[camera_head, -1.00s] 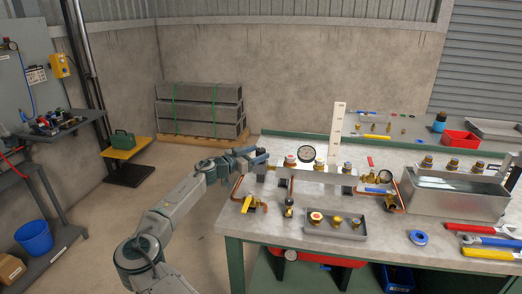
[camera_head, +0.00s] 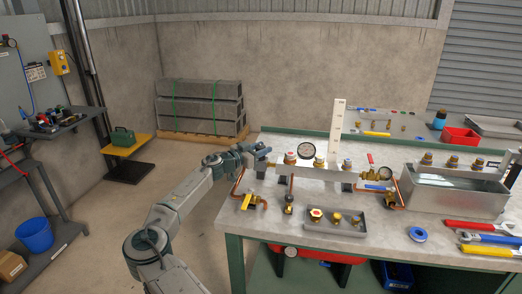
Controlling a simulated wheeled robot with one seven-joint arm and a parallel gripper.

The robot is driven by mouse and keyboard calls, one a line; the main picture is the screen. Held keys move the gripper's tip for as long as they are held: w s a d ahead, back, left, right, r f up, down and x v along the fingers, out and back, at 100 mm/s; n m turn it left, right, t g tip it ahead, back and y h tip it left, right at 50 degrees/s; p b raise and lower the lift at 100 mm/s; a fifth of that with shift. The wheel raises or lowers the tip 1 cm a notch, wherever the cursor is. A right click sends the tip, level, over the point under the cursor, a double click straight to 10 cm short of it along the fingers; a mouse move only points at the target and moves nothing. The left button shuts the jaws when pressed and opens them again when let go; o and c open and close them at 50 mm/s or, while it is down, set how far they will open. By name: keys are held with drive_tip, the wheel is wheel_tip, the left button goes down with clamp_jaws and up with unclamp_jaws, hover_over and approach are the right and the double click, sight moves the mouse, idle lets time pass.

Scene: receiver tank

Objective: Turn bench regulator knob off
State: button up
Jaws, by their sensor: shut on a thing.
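My gripper (camera_head: 262,156) reaches in from the left to the left end of the metal manifold (camera_head: 334,174) on the workbench. It is shut on a small part there, which looks like the bench regulator knob. The jaws hide most of this part, so its angle cannot be read.
A yellow-handled valve (camera_head: 248,201) sits in front of the manifold. A shallow tray (camera_head: 333,228) with several fittings lies nearer the bench's front edge. A metal water tank (camera_head: 455,200), wrenches (camera_head: 484,239) and blue tape (camera_head: 417,234) are on the right.

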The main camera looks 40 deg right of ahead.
drive_tip(key=shift+f+b, duration=0.15)
drive_tip(key=shift+b, duration=0.2)
